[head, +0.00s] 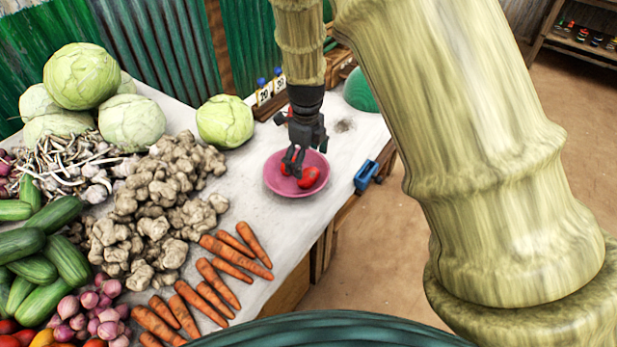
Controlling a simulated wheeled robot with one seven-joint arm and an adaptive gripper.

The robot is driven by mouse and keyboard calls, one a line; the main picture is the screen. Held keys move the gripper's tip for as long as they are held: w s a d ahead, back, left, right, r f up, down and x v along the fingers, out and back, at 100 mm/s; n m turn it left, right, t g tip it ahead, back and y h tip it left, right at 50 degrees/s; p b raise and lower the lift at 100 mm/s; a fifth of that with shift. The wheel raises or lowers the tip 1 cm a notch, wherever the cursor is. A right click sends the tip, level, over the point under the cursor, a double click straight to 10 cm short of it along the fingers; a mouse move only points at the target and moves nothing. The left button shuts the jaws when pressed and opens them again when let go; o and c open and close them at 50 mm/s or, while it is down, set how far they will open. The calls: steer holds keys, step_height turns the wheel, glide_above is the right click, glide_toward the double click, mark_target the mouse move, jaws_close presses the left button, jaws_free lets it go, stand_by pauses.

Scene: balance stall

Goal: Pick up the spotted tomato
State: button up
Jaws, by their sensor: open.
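My gripper (293,164) points down over a pink plate (280,188) on the white table. Its fingers are open and sit just above or beside red tomatoes in the plate. One red tomato (309,177) shows to the right of the fingers. Another bit of red shows behind the fingers and is mostly hidden by them. I cannot make out spots on either at this size. I cannot tell whether the fingers touch a tomato.
The table (240,303) carries carrots (216,275), ginger (160,185), a lone cabbage (225,122) and more vegetables to the left. A blue object (366,176) is at the table's right edge. A green rounded thing (360,92) stands behind my gripper.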

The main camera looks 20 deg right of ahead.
mark_target(308, 172)
steer(key=shift+d+f+p, duration=0.15)
steer(key=shift+f+p, duration=0.2)
steer(key=shift+f, duration=2.35)
steer(key=shift+c, duration=0.4)
steer(key=c, duration=1.1)
steer(key=shift+r, duration=0.1)
